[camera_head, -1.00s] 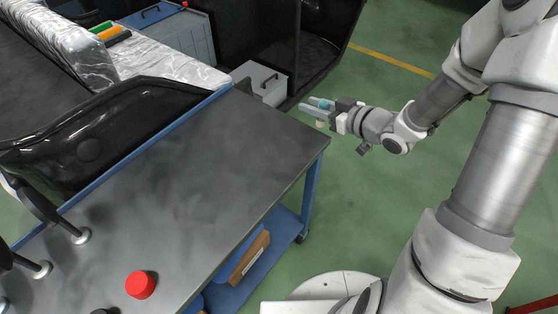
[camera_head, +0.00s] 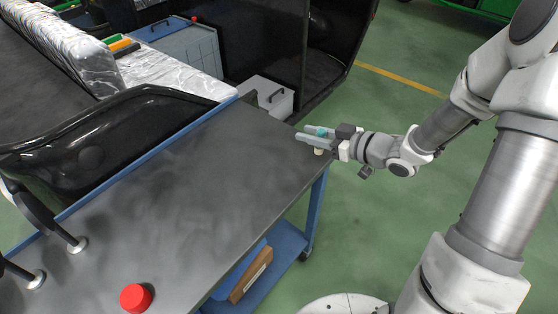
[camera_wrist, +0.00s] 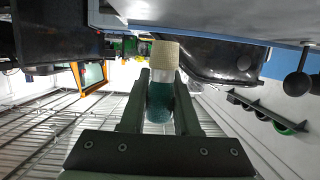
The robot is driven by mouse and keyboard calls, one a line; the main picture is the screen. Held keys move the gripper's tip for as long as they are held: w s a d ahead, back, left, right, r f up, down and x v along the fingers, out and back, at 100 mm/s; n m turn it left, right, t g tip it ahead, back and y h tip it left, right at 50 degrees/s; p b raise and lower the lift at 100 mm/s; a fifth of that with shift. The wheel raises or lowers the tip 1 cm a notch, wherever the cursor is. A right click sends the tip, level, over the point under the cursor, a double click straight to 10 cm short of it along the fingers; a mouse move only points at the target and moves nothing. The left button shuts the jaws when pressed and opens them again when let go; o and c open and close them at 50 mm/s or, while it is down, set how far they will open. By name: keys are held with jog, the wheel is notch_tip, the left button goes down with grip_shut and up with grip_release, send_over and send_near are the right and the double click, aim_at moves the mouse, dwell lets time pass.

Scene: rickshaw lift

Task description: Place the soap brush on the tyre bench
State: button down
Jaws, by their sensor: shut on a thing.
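The soap brush (camera_wrist: 163,75) has a teal body and a pale beige end; in the wrist view it sits between the two fingers of my gripper (camera_wrist: 160,85). In the head view my gripper (camera_head: 316,135) is shut on the brush (camera_head: 319,130), with its fingers at the far right corner of the dark-topped bench (camera_head: 190,180). The beige end hangs below the fingers. I cannot tell whether it touches the bench top. The bench top also shows at the top of the wrist view (camera_wrist: 220,18).
A red round cap (camera_head: 136,297) stands on the bench's near part. A black curved shell (camera_head: 90,150) lies along its left side. A grey box (camera_head: 268,96) stands on the floor behind. A brown box (camera_head: 250,276) lies on the lower shelf. The middle of the bench top is clear.

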jog(key=a+f, duration=0.1)
jog(key=a, duration=0.1)
jog(key=w+a+f+b, duration=0.1)
jog(key=a+f, duration=0.1)
jog(key=a, duration=0.1)
jog(key=w+a+f+b, duration=0.1)
jog(key=a+f, duration=0.1)
jog(key=a, duration=0.1)
jog(key=shift+a+f, duration=0.2)
jog(key=shift+a, duration=0.05)
jog(key=shift+f+b, duration=0.65)
jog(key=shift+f, duration=1.05)
jog(key=shift+f, duration=0.25)
jog(key=c, duration=0.6)
grip_release()
jog(key=shift+c, duration=0.2)
jog(key=shift+r, duration=0.1)
